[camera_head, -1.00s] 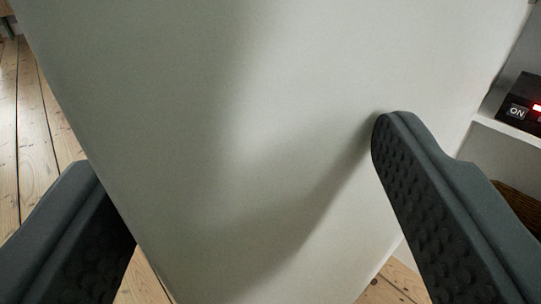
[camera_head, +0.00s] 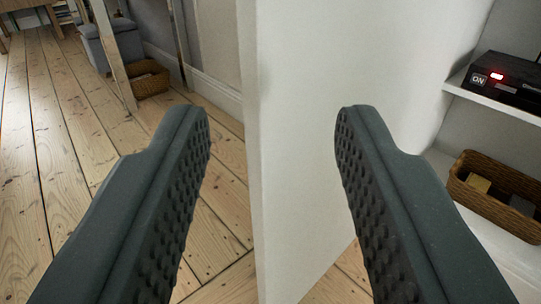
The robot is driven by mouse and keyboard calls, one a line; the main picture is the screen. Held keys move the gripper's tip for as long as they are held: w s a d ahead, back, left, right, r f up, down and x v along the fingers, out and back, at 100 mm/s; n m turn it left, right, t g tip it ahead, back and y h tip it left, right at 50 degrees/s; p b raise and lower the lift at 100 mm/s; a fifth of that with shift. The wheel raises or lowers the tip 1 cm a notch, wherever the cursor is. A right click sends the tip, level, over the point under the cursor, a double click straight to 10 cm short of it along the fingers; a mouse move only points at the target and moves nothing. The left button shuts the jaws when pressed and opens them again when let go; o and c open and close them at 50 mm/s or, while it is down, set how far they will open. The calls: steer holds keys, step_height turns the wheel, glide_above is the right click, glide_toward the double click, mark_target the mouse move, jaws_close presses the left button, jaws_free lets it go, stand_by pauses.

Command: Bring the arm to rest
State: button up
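My gripper (camera_head: 272,112) is open, with its two dark grey, studded fingers spread wide and nothing held between them. A white upright panel (camera_head: 300,130), which looks like a door or cabinet side, stands ahead, its near edge seen between the fingers. I cannot tell how far the fingertips are from it; no contact shows. The rest of my arm is out of view.
At right, a white shelf (camera_head: 462,90) holds a black box (camera_head: 510,82) with a red light and "ON" label. A wicker basket (camera_head: 470,200) with items sits below. At left, bare floorboards (camera_head: 60,150) are open; a small basket (camera_head: 148,82) and grey-blue box (camera_head: 112,48) stand farther back.

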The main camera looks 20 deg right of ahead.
steer(key=shift+s+a, duration=0.1)
steer(key=shift+s, duration=0.3)
